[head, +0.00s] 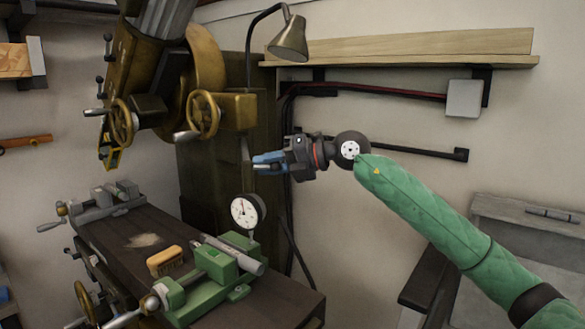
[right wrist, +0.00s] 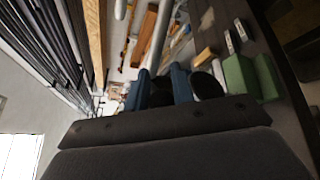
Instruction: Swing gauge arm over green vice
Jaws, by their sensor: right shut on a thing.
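My right gripper (head: 268,161) has blue fingers and reaches in from the right, at the machine's column above the green vice. It is shut on the gauge arm, a thin grey rod (head: 246,150); in the right wrist view the rod (right wrist: 161,38) runs up from between the blue fingers (right wrist: 160,88). The round white dial gauge (head: 246,211) hangs below the gripper, in front of the rear part of the green vice (head: 213,267). Whether its tip touches the vice is unclear. The green vice also shows in the right wrist view (right wrist: 243,77). My left gripper is not seen.
The green vice sits on a dark machine table (head: 110,240) with a wooden brush (head: 165,260) and a grey vice (head: 105,203). The brass-coloured machine head (head: 150,70) and a lamp (head: 289,40) are above. A grey bench (head: 530,225) stands at right.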

